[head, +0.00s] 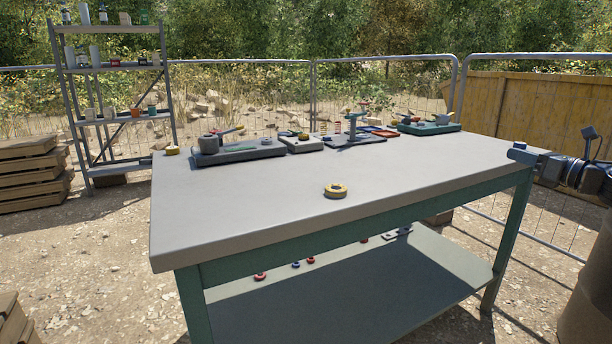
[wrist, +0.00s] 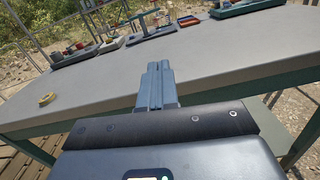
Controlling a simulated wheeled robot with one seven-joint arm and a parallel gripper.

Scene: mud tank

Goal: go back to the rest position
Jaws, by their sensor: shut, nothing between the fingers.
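My gripper (head: 522,154) is at the right end of the workbench in the head view, close to the table's right edge. In the wrist view my gripper (wrist: 156,70) has its two fingers together, with nothing between them. The grey-topped workbench (head: 250,205) with green legs fills the middle of the head view. It also shows in the wrist view (wrist: 215,60), beyond the fingers.
Along the table's back edge stand a grey fixture (head: 238,153), a post stand (head: 352,138) and a green-based fixture (head: 430,128). A brown barrel (head: 590,300) is at lower right. The front tabletop is mostly clear.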

